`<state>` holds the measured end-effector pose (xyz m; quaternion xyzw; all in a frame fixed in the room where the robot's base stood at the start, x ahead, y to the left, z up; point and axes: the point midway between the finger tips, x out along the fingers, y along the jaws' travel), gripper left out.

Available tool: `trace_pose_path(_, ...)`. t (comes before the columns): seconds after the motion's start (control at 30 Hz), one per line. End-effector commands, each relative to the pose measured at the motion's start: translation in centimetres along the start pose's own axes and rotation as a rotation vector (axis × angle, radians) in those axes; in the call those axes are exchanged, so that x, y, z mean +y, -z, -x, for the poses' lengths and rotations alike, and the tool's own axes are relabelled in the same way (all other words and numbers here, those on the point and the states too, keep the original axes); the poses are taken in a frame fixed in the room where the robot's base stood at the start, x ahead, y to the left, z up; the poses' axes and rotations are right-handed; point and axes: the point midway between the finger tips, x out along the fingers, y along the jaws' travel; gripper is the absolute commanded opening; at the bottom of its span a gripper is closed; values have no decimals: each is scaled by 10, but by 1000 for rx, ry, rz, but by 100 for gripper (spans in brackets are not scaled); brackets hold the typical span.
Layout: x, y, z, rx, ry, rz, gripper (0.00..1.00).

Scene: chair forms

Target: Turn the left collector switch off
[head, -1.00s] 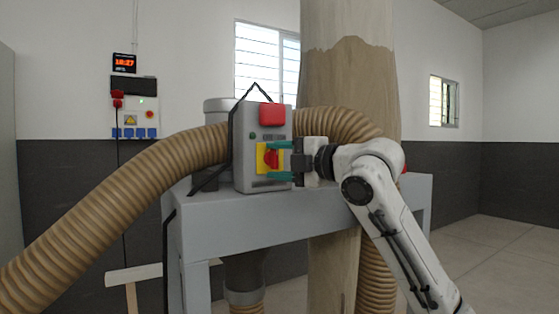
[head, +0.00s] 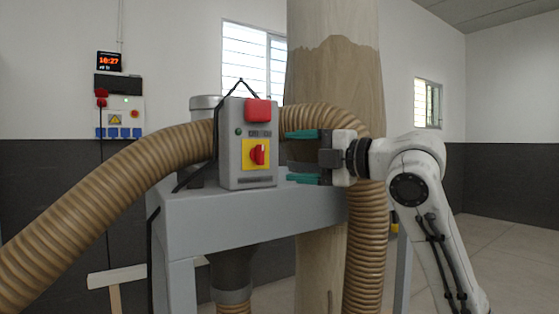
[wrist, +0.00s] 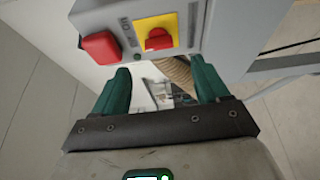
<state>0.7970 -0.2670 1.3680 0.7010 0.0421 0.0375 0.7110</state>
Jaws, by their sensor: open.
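The grey collector switch box (head: 249,180) stands on a grey metal frame. Its red rotary knob (head: 258,154) sits on a yellow plate (head: 248,146), with a red block (head: 258,110) above it. In the head view the knob looks tilted a little from upright. My gripper (head: 303,157) is open and empty, to the right of the box and apart from the knob. In the wrist view, the knob (wrist: 158,40) and the red block (wrist: 101,47) lie beyond the open green fingers (wrist: 161,88).
A ribbed tan hose (head: 120,185) runs left of the box, and another (head: 366,240) passes behind my gripper. The grey frame (head: 250,216) lies under the box. A wooden column (head: 330,60) stands behind. A wall panel (head: 118,117) is at the far left.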

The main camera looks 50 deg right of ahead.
Motion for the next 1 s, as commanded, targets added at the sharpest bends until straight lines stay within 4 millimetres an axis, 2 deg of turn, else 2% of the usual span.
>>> trace_pose_path(0.1,-1,0,15,-1,-1,0,74)
trace_pose_path(0.3,0,0,23,1,1,0,74)
trace_pose_path(0.87,0,0,23,1,0,0,74)
trace_pose_path(1.0,-15,0,15,2,3,-77,74)
